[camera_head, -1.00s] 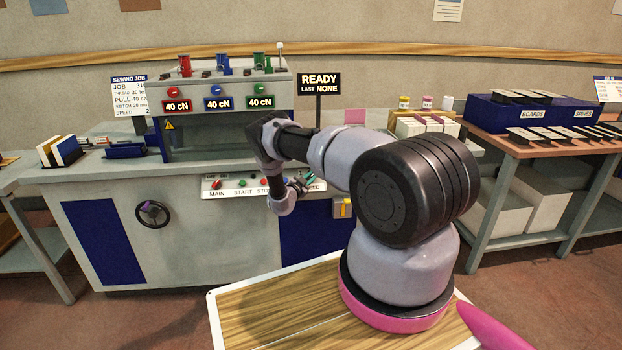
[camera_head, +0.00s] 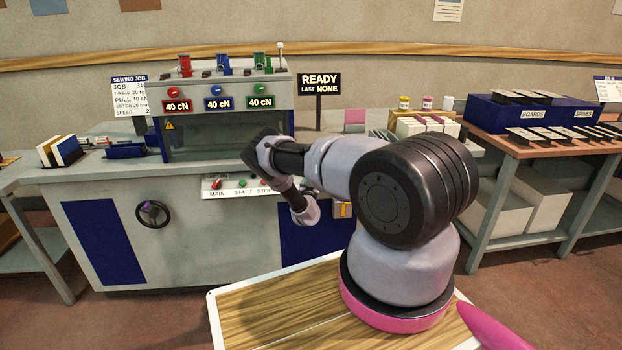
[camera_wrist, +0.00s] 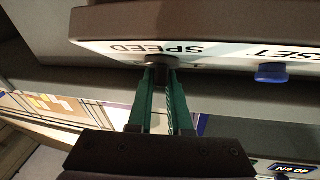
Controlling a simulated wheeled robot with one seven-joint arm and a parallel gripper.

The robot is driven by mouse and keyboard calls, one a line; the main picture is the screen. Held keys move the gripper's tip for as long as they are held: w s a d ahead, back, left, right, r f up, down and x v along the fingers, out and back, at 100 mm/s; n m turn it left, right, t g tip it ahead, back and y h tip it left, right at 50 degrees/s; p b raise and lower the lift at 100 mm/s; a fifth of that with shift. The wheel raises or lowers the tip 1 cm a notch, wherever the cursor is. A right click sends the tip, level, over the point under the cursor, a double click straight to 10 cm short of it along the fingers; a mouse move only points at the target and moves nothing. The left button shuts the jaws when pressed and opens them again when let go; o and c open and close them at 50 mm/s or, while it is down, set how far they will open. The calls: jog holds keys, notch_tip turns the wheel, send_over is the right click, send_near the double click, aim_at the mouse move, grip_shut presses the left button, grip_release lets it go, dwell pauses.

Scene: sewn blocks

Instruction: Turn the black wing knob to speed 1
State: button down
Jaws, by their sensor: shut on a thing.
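The black wing knob (camera_wrist: 158,62) shows in the wrist view under the upside-down SPEED label, on the front of the control panel (camera_wrist: 215,48). My gripper (camera_wrist: 161,76) has its two green fingers shut on the knob, one on each side. The fingers hide much of the knob, and I cannot read its setting. In the head view my arm covers the knob and gripper; the panel with its MAIN, START and STOP labels (camera_head: 228,195) shows to the left of my wrist.
A blue RESET button (camera_wrist: 271,73) sits beside the knob in the wrist view. In the head view, a black handwheel (camera_head: 152,214) is on the machine front. The READY sign (camera_head: 319,83) stands behind. A table with boards (camera_head: 520,145) is at the right.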

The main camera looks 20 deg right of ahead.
jog(key=n+y, duration=0.2)
jog(key=n+t+y, duration=0.1)
jog(key=n, duration=0.1)
jog(key=shift+f+t+y, duration=0.1)
jog(key=shift+t+y, duration=0.2)
jog(key=shift+y, duration=0.1)
jog(key=n+y, duration=0.5)
jog(key=shift+d+n+t, duration=0.1)
jog(key=shift+n+t, duration=0.2)
jog(key=n+y, duration=0.3)
jog(key=shift+n+g+y, duration=0.3)
jog(key=shift+g, duration=0.1)
jog(key=shift+a+n+g+y, duration=0.15)
jog(key=shift+n+g+y, duration=0.35)
jog(key=shift+n+y, duration=0.4)
jog(key=shift+a+n+g+y, duration=0.1)
jog(key=shift+n+g+y, duration=0.5)
jog(key=shift+n, duration=0.4)
jog(key=shift+y, duration=0.3)
jog(key=c, duration=0.8)
grip_release()
jog(key=shift+c, duration=0.2)
